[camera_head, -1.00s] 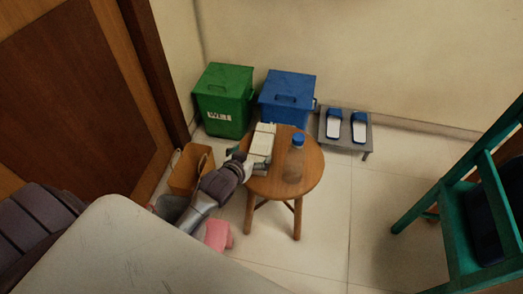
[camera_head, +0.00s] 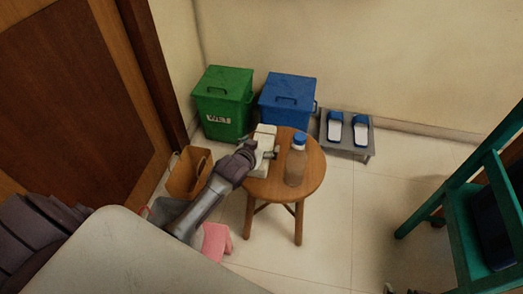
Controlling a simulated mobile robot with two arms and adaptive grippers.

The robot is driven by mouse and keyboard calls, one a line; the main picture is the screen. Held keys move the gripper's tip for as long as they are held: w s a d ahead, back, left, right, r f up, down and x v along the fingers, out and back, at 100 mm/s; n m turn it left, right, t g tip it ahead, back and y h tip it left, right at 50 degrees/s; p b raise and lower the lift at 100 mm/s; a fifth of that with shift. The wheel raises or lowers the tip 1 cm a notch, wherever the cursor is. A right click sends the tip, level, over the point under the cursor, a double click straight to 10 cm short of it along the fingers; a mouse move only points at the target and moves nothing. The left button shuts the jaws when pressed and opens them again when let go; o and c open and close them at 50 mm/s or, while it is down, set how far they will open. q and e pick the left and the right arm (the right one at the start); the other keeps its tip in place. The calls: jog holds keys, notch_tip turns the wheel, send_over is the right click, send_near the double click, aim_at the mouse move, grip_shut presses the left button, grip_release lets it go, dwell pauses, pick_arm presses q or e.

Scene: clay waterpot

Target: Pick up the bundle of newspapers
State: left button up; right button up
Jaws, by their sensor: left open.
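The newspaper bundle (camera_head: 265,132) is a pale, whitish block lying on the left part of a round wooden stool (camera_head: 312,172). My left gripper (camera_head: 261,151) is open and reaches over the middle of the bundle, with its fingers seeming to lie across it. It covers part of the bundle, and I cannot tell whether the fingers touch it. A small dark shape at the bottom edge, right of centre, may be the tip of my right gripper (camera_head: 399,290); its fingers cannot be made out.
A blue-capped bottle (camera_head: 295,165) stands on the stool close right of the bundle. Green (camera_head: 222,105) and blue (camera_head: 287,98) bins stand behind. A brown basket (camera_head: 187,172) and pink item (camera_head: 214,242) are left. A green rack (camera_head: 462,215) is right; floor between is clear.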

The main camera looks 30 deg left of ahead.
pick_arm(q)
jog(key=c, duration=1.8)
jog(key=shift+r, duration=0.2)
